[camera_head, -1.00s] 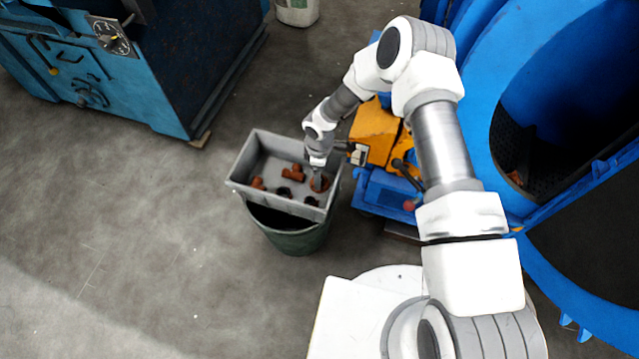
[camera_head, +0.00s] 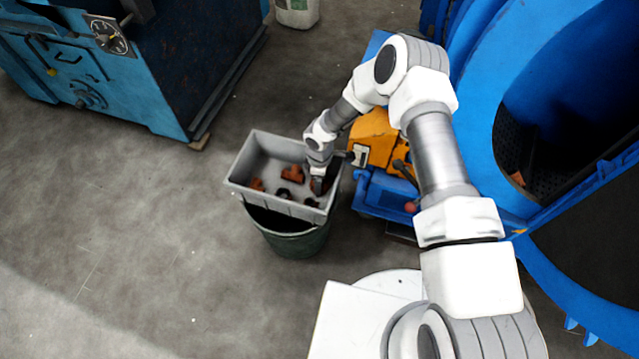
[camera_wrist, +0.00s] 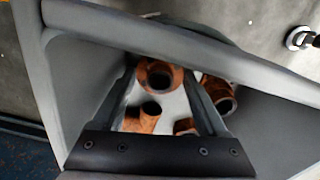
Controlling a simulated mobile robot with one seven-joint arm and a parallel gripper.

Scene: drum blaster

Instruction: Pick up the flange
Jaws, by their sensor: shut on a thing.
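The flange (camera_wrist: 160,76), a rusty-brown round piece with a hole, sits between the fingertips of my gripper (camera_wrist: 160,72) in the wrist view. My gripper is shut on it, inside the grey bin (camera_head: 243,170). In the head view my gripper (camera_head: 318,186) is at the right end of the bin, and it mostly hides the flange. I cannot tell whether the flange is clear of the bin floor.
Other rusty pipe fittings (camera_head: 292,174) and dark pieces lie in the bin close by. The bin rests on a dark green barrel (camera_head: 293,240). An orange and blue machine (camera_head: 372,138) stands close on the right. Open floor lies to the left.

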